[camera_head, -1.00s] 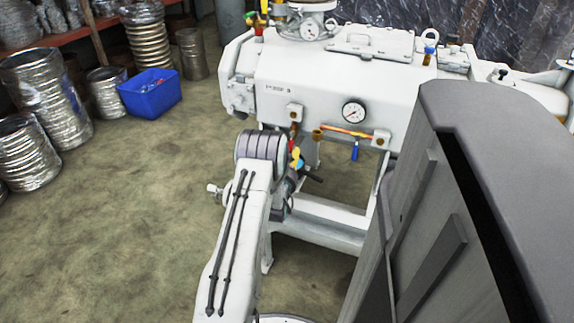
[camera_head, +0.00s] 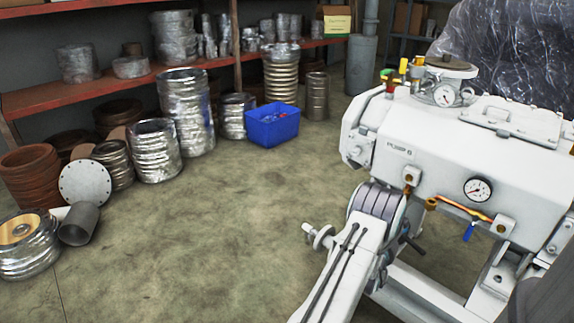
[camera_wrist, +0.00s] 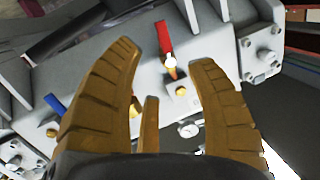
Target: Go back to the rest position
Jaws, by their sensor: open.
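My gripper (camera_wrist: 165,52) shows in the wrist view, its brown ribbed fingers spread apart with nothing held between them. Beyond the fingers is the white pump body, with a red lever valve (camera_wrist: 164,38) between and past the fingertips and a blue lever (camera_wrist: 55,106) to the left. I cannot tell how far off they are, but no finger is seen touching them. In the head view my white arm (camera_head: 345,262) reaches up toward the front of the white pump (camera_head: 430,158). My gripper cannot be made out in that view.
The pump carries a dial gauge (camera_head: 478,188) and a blue-handled valve (camera_head: 468,232). A blue bin (camera_head: 272,130) stands on the floor at the back. Metal coils and pipes (camera_head: 186,115) line the red shelf (camera_head: 105,81). The floor (camera_head: 200,225) left of my arm is clear.

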